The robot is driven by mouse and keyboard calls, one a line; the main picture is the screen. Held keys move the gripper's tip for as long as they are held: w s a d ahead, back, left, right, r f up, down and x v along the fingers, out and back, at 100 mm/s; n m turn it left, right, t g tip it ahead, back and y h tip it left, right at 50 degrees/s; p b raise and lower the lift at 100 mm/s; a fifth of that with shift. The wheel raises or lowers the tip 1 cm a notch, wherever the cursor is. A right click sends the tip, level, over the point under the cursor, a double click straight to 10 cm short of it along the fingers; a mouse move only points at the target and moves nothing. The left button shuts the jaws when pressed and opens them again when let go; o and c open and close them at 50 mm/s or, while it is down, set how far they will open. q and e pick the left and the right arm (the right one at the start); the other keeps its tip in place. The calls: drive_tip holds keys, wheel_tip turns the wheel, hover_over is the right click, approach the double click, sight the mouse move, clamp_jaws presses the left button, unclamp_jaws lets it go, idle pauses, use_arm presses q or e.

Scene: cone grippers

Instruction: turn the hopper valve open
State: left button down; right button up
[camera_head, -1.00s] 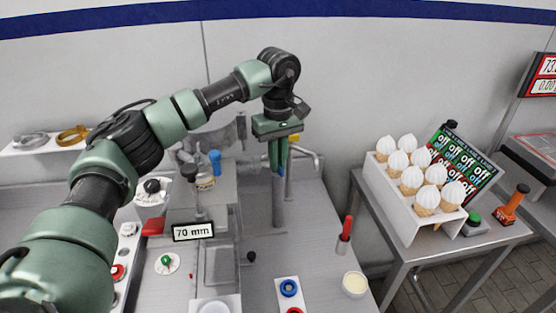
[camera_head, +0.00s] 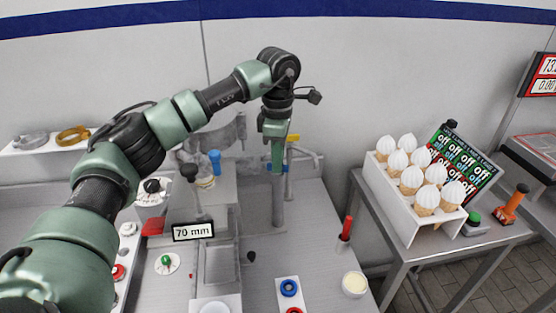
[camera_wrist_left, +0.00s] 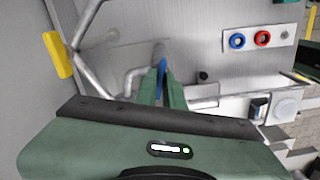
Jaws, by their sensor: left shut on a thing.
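My left gripper (camera_head: 276,166) points down at the pipework behind the bench, at the top of an upright grey pipe. In the left wrist view its two green fingers (camera_wrist_left: 161,88) are shut on the blue valve handle (camera_wrist_left: 162,68), which shows as a thin strip between them. In the head view the fingers mostly hide the handle. The grey pipe (camera_head: 278,205) stands below the fingers. A yellow handle (camera_head: 293,138) is just behind and right of the gripper; it also shows at the left of the left wrist view (camera_wrist_left: 58,55). My right gripper is not in view.
A plate with blue and red rings (camera_head: 289,289) lies on the bench front, near a red-handled tool (camera_head: 346,228) and a cream cup (camera_head: 355,284). A white rack (camera_head: 391,205) of cones stands on the right table. A 70 mm sign (camera_head: 193,231) stands left of the pipe.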

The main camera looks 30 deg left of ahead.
use_arm(q)
drive_tip(key=shift+n, duration=1.7)
drive_tip(key=c, duration=1.5)
unclamp_jaws()
wheel_tip(320, 180, up, 8)
drive_tip(key=shift+f+b, duration=0.1)
drive_tip(key=shift+b, duration=0.7)
